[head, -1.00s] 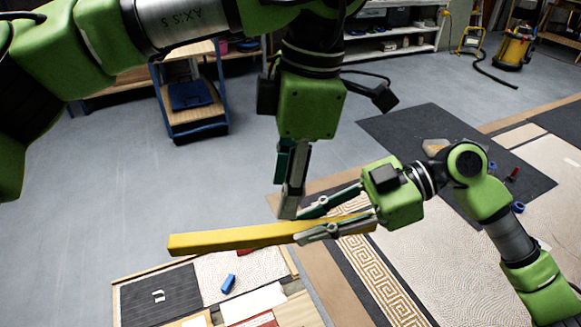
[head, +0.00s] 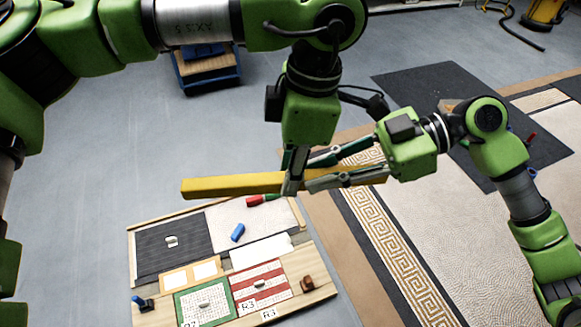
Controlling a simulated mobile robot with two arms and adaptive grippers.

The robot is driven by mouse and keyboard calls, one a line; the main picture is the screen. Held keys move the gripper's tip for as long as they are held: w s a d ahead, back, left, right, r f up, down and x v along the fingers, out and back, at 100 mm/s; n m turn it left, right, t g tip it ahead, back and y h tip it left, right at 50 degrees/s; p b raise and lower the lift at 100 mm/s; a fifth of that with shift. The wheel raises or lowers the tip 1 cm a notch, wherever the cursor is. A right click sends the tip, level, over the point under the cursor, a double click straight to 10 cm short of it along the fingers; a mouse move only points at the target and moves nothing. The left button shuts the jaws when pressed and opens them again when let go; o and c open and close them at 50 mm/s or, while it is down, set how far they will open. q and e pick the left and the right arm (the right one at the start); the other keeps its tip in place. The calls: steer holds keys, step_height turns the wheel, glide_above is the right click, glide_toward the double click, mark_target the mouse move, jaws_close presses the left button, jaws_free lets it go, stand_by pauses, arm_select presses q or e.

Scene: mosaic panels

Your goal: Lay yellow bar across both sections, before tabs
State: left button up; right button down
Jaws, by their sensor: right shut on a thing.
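The yellow bar (head: 228,186) is held level in the air above the back of the mosaic board. My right gripper (head: 308,175) is shut on the bar's right part, its fingers lying along it. My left gripper (head: 290,186) points down at the middle of the bar, its fingertips overlapping it; its jaw opening is hidden by the side-on angle. I cannot tell which parts are the tabs.
The board (head: 315,268) also carries a dark ribbed tile (head: 160,255), a pale tile (head: 265,226), a blue piece (head: 238,232), a red piece (head: 262,199), a brown block (head: 307,284) and a blue clamp-like piece (head: 140,302). Open floor lies left.

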steer(key=c, duration=1.8)
jaws_free()
steer(key=shift+o, duration=0.2)
